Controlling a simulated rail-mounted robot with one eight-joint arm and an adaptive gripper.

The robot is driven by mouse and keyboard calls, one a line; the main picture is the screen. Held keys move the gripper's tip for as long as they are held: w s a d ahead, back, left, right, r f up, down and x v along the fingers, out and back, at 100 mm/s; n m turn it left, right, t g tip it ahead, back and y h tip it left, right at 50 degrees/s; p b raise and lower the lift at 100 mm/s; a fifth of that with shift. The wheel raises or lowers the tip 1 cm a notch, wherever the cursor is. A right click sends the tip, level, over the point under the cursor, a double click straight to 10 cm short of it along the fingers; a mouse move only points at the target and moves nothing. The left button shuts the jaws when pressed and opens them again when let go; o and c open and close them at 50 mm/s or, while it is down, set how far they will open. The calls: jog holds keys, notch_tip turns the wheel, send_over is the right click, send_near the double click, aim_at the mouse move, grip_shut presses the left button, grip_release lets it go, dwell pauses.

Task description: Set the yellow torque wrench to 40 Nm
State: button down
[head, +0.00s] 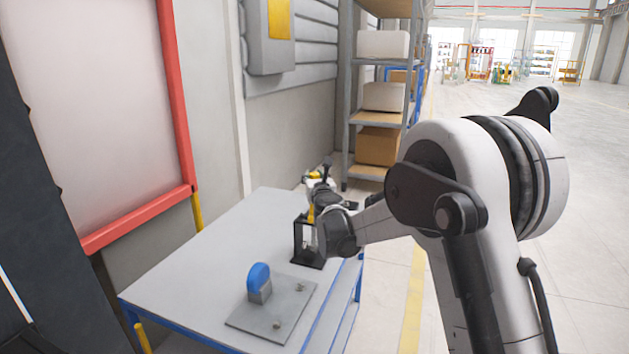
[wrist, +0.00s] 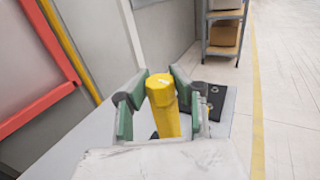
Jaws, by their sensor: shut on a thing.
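The yellow torque wrench (wrist: 164,105) shows in the wrist view as a yellow cylinder with a light mark on its top, between the green pads of my gripper (wrist: 158,98). My gripper is shut on it. In the head view my gripper (head: 322,192) is at the black stand (head: 309,262) near the table's far right edge. Small yellow parts show around it there, and the arm hides much of the wrench. I cannot read any scale or setting.
A grey plate (head: 245,319) with a blue-topped upright block (head: 259,283) lies on the near part of the table (head: 190,267). A dark plate (wrist: 216,100) is right of my gripper in the wrist view. A shelf with boxes (head: 377,147) stands behind. The table's left side is clear.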

jog(key=m+h, duration=0.1)
jog(key=h, duration=0.1)
jog(key=m+h+b, duration=0.1)
jog(key=m+h, duration=0.1)
jog(key=shift+a+f+h, duration=0.15)
jog(key=shift+a+h, duration=0.05)
jog(key=shift+h, duration=0.1)
jog(key=m+h+b, duration=0.1)
jog(key=m+h, duration=0.1)
jog(key=h, duration=0.1)
jog(key=m+g+h, duration=0.1)
jog(key=m+h, duration=0.1)
jog(key=h, duration=0.1)
jog(key=shift+h+b, duration=0.35)
jog(key=shift+h, duration=0.05)
jog(key=m+g+h, duration=0.5)
jog(key=h, duration=0.1)
jog(key=shift+d+m, duration=0.15)
jog(key=shift+m, duration=0.15)
jog(key=shift+g+h, duration=0.3)
jog(key=shift+h, duration=0.1)
jog(key=c, duration=1.4)
grip_release()
